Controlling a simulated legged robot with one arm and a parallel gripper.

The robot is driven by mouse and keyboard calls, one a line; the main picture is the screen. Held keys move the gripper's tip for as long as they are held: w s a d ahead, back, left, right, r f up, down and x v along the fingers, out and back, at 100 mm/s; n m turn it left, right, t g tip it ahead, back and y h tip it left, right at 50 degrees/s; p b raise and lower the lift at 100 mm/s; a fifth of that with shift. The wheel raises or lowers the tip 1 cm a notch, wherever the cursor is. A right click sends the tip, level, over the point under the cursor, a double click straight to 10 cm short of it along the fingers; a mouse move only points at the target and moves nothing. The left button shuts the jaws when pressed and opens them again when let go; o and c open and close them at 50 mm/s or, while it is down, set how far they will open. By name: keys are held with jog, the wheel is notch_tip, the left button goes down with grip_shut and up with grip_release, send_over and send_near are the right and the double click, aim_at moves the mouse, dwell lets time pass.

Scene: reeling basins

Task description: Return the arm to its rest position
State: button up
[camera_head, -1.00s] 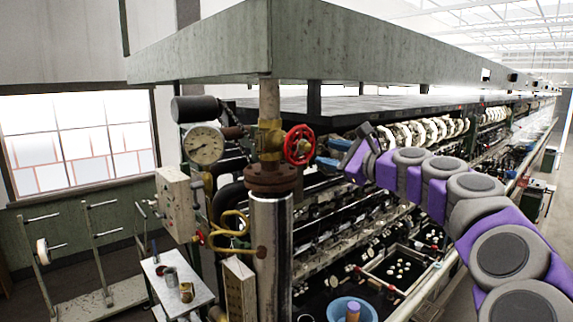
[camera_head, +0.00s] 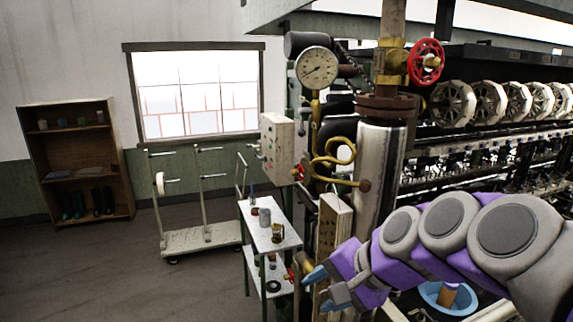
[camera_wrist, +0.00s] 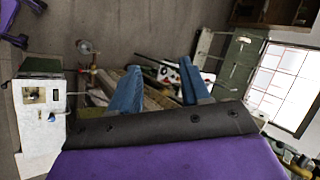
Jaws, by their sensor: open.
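My arm comes in from the right in the head view, purple and grey, and reaches left across the front of the reeling machine. My gripper (camera_head: 322,288) is at its far end, low in the picture, in front of the machine's near end and right of the small white table. In the wrist view my gripper (camera_wrist: 158,90) shows two blue fingers spread apart with nothing held between them. Pipes and clutter lie beyond the fingers.
A steel column (camera_head: 378,170) with a red handwheel (camera_head: 425,62) and pressure gauge (camera_head: 316,67) stands close behind my arm. A white side table (camera_head: 270,232) holds small cups. A blue basin (camera_head: 447,297) is partly hidden by my arm. Open floor (camera_head: 120,270) lies at left.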

jog(key=s+d+f+n+g+h+b, duration=0.3)
jog(key=s+d+f+b, duration=0.1)
jog(key=s+f, duration=0.8)
jog(key=s+d+f+n+g+h+b, duration=0.3)
jog(key=s+f+b, duration=0.3)
jog(key=s+f, duration=0.6)
notch_tip(320, 180, down, 4)
jog(key=shift+s+d+f+n+h+b, duration=0.15)
jog(key=shift+s+d+n+h+b, duration=0.2)
jog(key=shift+n, duration=0.35)
